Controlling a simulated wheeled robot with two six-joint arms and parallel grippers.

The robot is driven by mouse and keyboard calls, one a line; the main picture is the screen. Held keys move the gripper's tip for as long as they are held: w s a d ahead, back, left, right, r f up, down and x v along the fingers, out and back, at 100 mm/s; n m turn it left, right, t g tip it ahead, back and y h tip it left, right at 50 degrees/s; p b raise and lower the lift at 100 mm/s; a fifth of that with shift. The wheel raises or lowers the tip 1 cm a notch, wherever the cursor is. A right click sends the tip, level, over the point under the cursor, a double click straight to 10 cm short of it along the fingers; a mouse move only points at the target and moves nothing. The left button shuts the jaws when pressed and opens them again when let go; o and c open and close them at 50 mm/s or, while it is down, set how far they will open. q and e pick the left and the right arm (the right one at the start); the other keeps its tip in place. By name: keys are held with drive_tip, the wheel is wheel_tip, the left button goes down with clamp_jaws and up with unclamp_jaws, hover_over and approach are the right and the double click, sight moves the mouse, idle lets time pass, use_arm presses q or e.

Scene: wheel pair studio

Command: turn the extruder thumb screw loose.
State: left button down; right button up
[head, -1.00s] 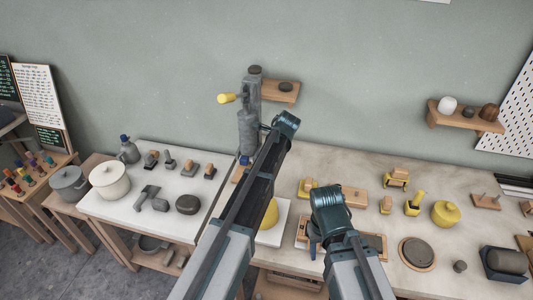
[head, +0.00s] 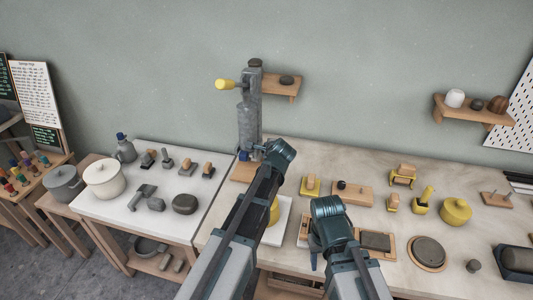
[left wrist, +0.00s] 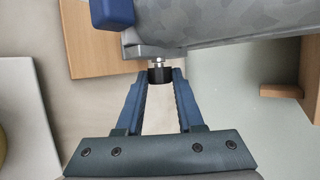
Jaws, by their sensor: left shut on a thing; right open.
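The grey extruder (head: 249,125) stands upright on a wooden base at the back of the bench, with a yellow-ended lever pointing left. In the left wrist view its grey barrel (left wrist: 225,25) crosses the top. The small black thumb screw (left wrist: 160,73) sticks out of the barrel on a short metal shank. My left gripper (left wrist: 163,76) is shut on the thumb screw, one blue finger on each side. In the head view its fingers are mostly hidden by my left wrist. My right gripper (head: 314,262) is open over the front of the bench, apart from the extruder.
A blue part (left wrist: 112,12) sits close to the left of the screw. A wall shelf (head: 283,86) is just right of the extruder. Yellow and wooden tools and a yellow pot (head: 456,211) stand on the bench to the right. A white table with stamps is at left.

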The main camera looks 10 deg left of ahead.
drive_tip(key=shift+f, duration=0.1)
idle(0.3)
use_arm(q)
drive_tip(key=c, duration=0.5)
unclamp_jaws()
drive_tip(key=shift+p+v, duration=4)
drive_tip(key=shift+v, duration=2.95)
use_arm(e)
wheel_tip(320, 180, up, 8)
use_arm(q)
drive_tip(key=shift+f, duration=0.1)
drive_tip(key=shift+c, duration=0.2)
